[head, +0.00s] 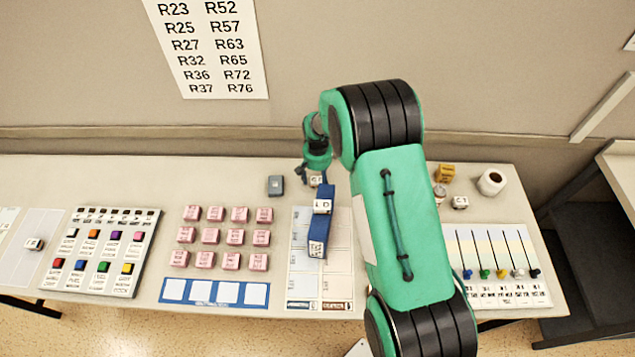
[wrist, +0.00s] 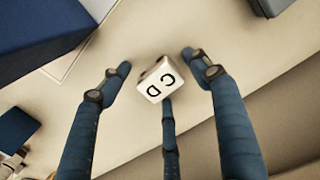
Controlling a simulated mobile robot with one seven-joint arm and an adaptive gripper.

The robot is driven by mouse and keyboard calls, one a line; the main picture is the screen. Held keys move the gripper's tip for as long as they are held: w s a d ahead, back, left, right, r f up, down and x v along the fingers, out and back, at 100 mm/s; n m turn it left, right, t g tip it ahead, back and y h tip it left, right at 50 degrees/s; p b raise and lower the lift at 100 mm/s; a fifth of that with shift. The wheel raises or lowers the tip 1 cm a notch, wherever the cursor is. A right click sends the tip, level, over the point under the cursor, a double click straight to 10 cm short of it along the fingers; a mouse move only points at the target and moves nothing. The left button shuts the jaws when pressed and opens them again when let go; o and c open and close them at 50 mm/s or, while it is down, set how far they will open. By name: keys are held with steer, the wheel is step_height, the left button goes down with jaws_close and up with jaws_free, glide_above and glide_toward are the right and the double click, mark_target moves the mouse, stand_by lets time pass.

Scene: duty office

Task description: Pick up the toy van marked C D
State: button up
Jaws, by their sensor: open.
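A small white block marked C D (wrist: 157,80) stands on the table in the wrist view, its lettered top facing the camera. It looks like a small block; I cannot make out a van shape. In the head view a small pale block (head: 316,181) sits just below my gripper (head: 311,172), its marking too small to read. In the wrist view my gripper (wrist: 162,82) is open, with its dark blue fingers spread around the C D block and a clear gap on the left and right. The middle finger's tip is very near the block's lower edge.
Two blue blocks (head: 317,228) with white labels stand close by on a pale chart (head: 302,270). A grey box (head: 275,185) lies left of my gripper. Rows of pink blocks (head: 211,236) fill the left middle.

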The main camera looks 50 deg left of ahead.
mark_target(318, 180)
steer(key=c, duration=1.3)
steer(key=shift+r, duration=0.1)
steer(key=shift+r, duration=4.9)
